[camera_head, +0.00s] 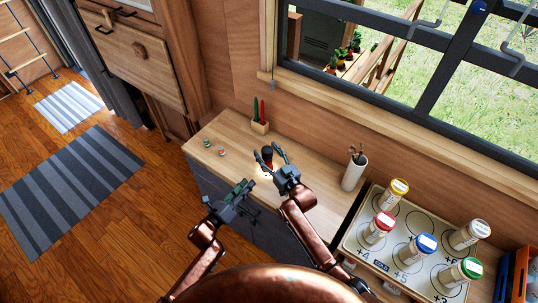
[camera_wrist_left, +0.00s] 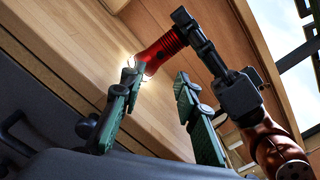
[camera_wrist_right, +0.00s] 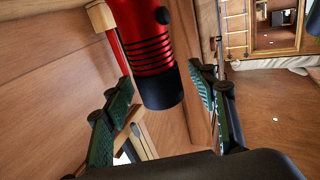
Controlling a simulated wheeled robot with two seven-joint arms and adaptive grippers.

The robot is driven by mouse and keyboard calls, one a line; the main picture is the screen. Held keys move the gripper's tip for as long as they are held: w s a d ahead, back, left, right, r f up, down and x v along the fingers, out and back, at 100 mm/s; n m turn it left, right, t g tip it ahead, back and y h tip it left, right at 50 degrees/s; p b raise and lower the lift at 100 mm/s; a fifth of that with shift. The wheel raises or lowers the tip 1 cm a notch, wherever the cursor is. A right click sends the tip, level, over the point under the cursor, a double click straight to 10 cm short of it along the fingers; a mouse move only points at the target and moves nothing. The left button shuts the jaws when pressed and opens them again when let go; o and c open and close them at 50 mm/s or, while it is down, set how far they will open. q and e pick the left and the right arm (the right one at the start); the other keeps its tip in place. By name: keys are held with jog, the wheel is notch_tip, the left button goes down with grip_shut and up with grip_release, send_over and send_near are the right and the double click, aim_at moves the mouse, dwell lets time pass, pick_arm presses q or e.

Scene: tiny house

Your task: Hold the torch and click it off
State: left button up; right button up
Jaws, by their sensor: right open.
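The torch (camera_head: 267,153) is at the counter, with a bright glow on the wood by its far end, so it looks lit. The right wrist view shows its red ribbed body (camera_wrist_right: 150,50), black near end and a dark button. My right gripper (camera_head: 270,150) is open, its fingers on either side of the torch's near end, with gaps visible. The torch also shows in the left wrist view (camera_wrist_left: 160,53), partly hidden by the right gripper (camera_wrist_left: 180,28). My left gripper (camera_head: 240,187) is open and empty, at the counter's front edge, short of the torch.
The wooden counter (camera_head: 225,133) holds a pen block (camera_head: 260,126) behind the torch, a white cup (camera_head: 354,173) to its right and two small items (camera_head: 214,147) at left. A tray (camera_head: 370,248) with several jars stands at right. Window and wall close off the back.

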jog(key=shift+c, duration=0.3)
jog(key=c, duration=1.3)
pick_arm(q)
grip_shut()
dwell(0.7)
jog(key=d+n+y, duration=0.1)
jog(key=d+f+n+y, duration=0.1)
jog(key=n, duration=0.1)
jog(key=d+n+y, duration=0.1)
jog(key=shift+w+d+f, duration=0.1)
jog(key=shift+w+f, duration=0.25)
jog(key=shift+f, duration=0.05)
jog(key=shift+w+d+n+g+y, duration=0.1)
jog(key=shift+n+g+y, duration=0.2)
jog(key=shift+n+y, duration=1.5)
jog(key=shift+n, duration=0.4)
jog(key=s+a+r+n+y, duration=0.2)
jog(key=a+n+y, duration=0.1)
jog(key=n+y, duration=0.3)
jog(key=shift+n+g+h, duration=0.4)
jog(key=shift+h, duration=0.2)
jog(key=shift+w+d+r, duration=0.1)
jog(key=shift+w+d, duration=0.7)
jog(key=shift+w, duration=0.4)
jog(key=shift+w+d, duration=0.85)
jog(key=shift+w, duration=0.4)
jog(key=shift+w+d+r, duration=0.1)
jog(key=shift+w+d, duration=0.7)
jog(key=shift+w, duration=0.4)
